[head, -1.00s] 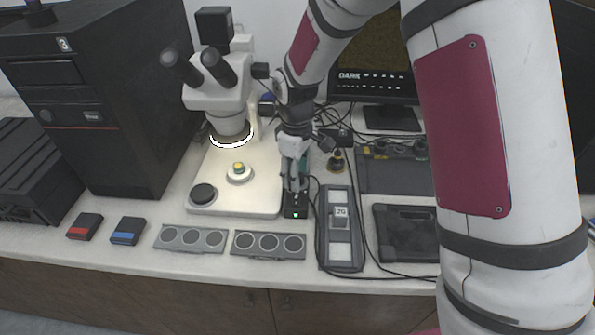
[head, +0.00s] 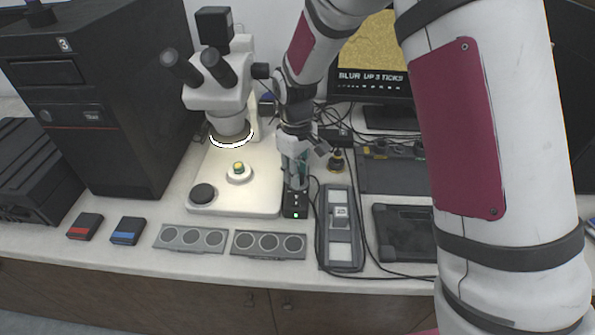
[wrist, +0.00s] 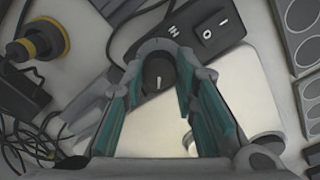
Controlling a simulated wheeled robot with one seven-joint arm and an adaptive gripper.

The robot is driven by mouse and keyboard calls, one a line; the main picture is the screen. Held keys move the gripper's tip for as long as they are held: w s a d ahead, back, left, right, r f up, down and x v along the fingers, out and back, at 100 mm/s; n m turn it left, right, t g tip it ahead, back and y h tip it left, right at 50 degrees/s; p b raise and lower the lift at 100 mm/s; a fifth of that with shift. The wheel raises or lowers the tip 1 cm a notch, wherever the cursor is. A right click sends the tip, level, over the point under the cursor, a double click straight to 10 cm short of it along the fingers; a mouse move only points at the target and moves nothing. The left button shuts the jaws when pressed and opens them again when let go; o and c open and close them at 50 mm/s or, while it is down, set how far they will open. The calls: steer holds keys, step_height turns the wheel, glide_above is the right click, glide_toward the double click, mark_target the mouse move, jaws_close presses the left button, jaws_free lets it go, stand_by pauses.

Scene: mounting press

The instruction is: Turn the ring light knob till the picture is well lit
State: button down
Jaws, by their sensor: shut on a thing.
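The ring light knob (wrist: 158,76) is a dark round knob with a white pointer line, on a black control box (wrist: 205,28) with a rocker switch. My gripper (wrist: 160,62) is shut on the knob, its teal-lined fingers on both sides of it. In the head view my gripper (head: 296,180) stands over the black box (head: 295,212) and hides the knob. The ring light (head: 231,139) glows under the microscope (head: 222,95). The monitor (head: 370,50) shows a bright yellow textured picture with the text "BLUR UP 3 TICKS".
A sample (head: 239,172) sits on the pale microscope base. A grey tray (head: 340,250) marked 2G lies right of the box, with cables between. Two grey holders (head: 268,245) lie in front. A black and yellow knob (head: 336,160) stands behind to the right.

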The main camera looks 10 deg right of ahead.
steer(key=m, duration=0.4)
steer(key=shift+m, duration=0.3)
steer(key=shift+m+p, duration=0.45)
steer(key=shift+m, duration=1.75)
steer(key=c, duration=1.3)
jaws_free()
steer(key=shift+r, duration=0.15)
step_height(320, 180, up, 12)
steer(key=shift+a+f, duration=0.1)
steer(key=shift+f, duration=0.05)
